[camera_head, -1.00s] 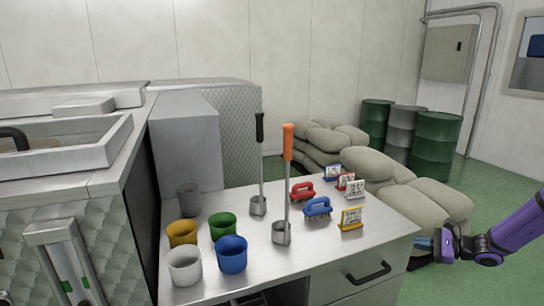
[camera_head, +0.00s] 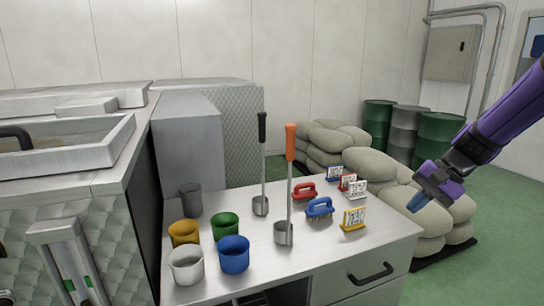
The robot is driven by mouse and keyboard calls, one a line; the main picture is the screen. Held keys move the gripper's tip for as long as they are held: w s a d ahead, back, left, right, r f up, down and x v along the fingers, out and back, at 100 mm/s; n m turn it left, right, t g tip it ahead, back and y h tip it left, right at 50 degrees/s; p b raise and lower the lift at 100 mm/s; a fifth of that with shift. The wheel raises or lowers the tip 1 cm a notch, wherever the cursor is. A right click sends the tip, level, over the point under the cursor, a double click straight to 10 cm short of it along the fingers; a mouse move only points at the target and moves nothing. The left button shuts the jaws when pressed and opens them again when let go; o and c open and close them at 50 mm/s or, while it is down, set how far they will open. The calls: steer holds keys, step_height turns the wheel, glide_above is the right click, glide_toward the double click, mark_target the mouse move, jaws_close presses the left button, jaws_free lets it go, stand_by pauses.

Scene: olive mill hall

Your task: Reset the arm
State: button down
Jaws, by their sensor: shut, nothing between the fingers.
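My gripper (camera_head: 416,205) hangs at the right of the view on my purple arm. Its fingers point down and to the left. It is shut and empty, in front of the pale sacks and apart from the table's right edge. The table (camera_head: 345,247) has a light top and a drawer with a dark handle.
On the table stand several cups, including a blue cup (camera_head: 234,254), an orange-handled ladle (camera_head: 290,190), a black-handled ladle (camera_head: 263,165), a blue brush (camera_head: 319,208), a red brush (camera_head: 304,191) and small signs (camera_head: 354,219). Sacks (camera_head: 385,170) and green drums (camera_head: 437,140) stand behind.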

steer(key=s+a+r+n+t+h, duration=0.1)
steer(key=s+r+n+t+h, duration=0.1)
steer(key=s+r, duration=0.4)
steer(key=s+a+r+n+t+h, duration=0.1)
steer(key=s+r+n+h, duration=0.3)
steer(key=s, duration=1.3)
steer(key=shift+s+a+r+n+t, duration=0.3)
steer(key=shift+r+n+t, duration=0.2)
steer(key=shift+r+n, duration=0.3)
steer(key=shift+a+r, duration=0.1)
